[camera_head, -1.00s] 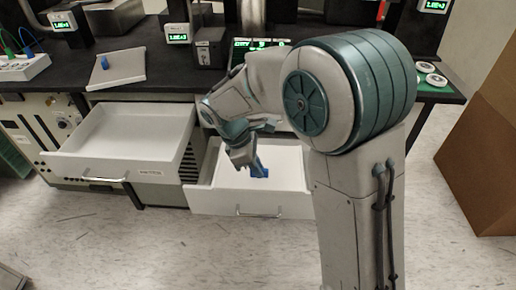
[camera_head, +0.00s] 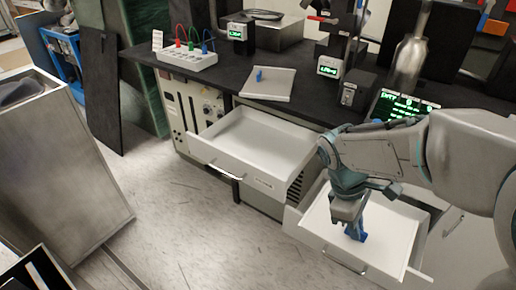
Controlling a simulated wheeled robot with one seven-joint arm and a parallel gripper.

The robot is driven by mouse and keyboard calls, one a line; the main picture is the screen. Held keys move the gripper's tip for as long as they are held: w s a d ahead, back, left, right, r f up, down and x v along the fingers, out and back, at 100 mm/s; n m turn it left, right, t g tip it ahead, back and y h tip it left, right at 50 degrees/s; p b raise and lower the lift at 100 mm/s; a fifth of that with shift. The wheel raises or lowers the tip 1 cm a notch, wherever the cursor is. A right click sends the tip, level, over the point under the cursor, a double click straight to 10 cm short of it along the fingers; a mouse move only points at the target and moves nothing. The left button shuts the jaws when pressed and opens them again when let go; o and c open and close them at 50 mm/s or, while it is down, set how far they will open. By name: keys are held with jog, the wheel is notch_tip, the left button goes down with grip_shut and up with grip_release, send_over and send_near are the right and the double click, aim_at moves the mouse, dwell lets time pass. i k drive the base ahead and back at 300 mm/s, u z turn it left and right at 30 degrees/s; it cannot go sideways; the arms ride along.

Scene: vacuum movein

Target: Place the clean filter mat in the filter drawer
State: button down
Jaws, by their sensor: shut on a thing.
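My gripper (camera_head: 348,218) points down over the right open drawer (camera_head: 345,262) and is shut on a blue grip tab (camera_head: 356,233). A white flat panel, apparently a filter mat (camera_head: 388,238), lies under the tab inside that drawer; its edges are hard to tell from the drawer floor. A second white mat (camera_head: 278,88) with an upright blue tab lies on the black bench top. The left drawer (camera_head: 222,161) is pulled out, stands higher and looks empty. A small label is on its front, too small to read. Which mat is clean cannot be told.
The black bench (camera_head: 310,111) carries a white socket box (camera_head: 187,60) with coloured leads, small green-lit displays and a bottle (camera_head: 407,65). A large grey metal bin (camera_head: 60,160) stands at the left. The floor between is clear apart from scattered debris.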

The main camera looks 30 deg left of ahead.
aim_at(267, 159)
jog(key=u, duration=2)
jog(key=i, duration=1.35)
jog(key=z, duration=1.95)
